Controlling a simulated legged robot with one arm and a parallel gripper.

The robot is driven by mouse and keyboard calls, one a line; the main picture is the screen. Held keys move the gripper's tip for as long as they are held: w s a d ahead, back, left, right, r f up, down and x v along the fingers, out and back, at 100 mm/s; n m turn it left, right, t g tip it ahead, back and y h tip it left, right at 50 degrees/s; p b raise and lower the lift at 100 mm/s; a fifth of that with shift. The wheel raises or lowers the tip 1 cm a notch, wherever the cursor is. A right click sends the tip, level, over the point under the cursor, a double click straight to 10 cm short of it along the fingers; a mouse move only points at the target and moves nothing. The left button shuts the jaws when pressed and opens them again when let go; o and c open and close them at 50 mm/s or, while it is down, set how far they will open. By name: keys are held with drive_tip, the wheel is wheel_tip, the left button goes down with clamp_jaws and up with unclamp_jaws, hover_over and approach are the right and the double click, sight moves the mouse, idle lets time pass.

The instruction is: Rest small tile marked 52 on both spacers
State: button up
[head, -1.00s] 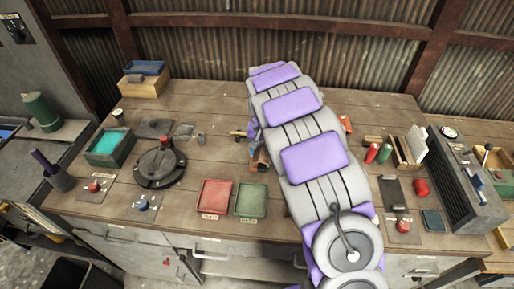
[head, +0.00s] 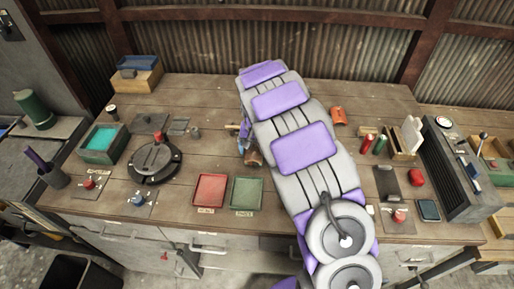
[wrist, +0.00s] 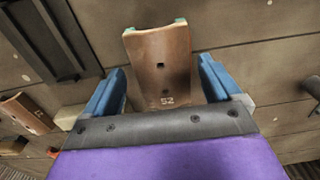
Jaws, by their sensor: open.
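A brown curved tile marked 52 (wrist: 160,65) lies between the two blue fingers of my gripper (wrist: 163,85) in the wrist view. The fingers are open, with a visible gap on each side of the tile. Small green bits show at the tile's two far corners; I cannot tell whether they are the spacers or part of the tile. In the head view my gripper (head: 243,131) is mostly hidden by my arm, above the middle of the bench. A brown piece (head: 253,158) shows beside it. No spacers can be clearly made out.
Another brown tile (wrist: 28,113) lies to the left in the wrist view, near a dark grooved block (wrist: 45,38). A red tray (head: 209,190) and a green tray (head: 246,192) sit near the front edge. A round black fixture (head: 154,162) stands left.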

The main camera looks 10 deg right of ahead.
drive_tip(key=shift+a+r, duration=0.15)
drive_tip(key=shift+a, duration=0.8)
drive_tip(key=r, duration=0.2)
drive_tip(key=d+r+p, duration=0.1)
drive_tip(key=r, duration=0.4)
drive_tip(key=shift+w+d+r+p, duration=0.1)
drive_tip(key=shift+d+p, duration=0.2)
drive_tip(key=shift+p, duration=0.1)
drive_tip(key=shift+r+p, duration=0.9)
drive_tip(key=shift+r, duration=4)
drive_tip(key=s+r, duration=0.4)
drive_tip(key=s, duration=0.5)
drive_tip(key=s+f+n+g, duration=0.1)
drive_tip(key=s+n, duration=0.2)
drive_tip(key=s, duration=3)
drive_tip(key=shift+s+a+f+n+g, duration=0.25)
drive_tip(key=shift+a+f+n+g, duration=0.05)
drive_tip(key=shift+f+n+g, duration=0.1)
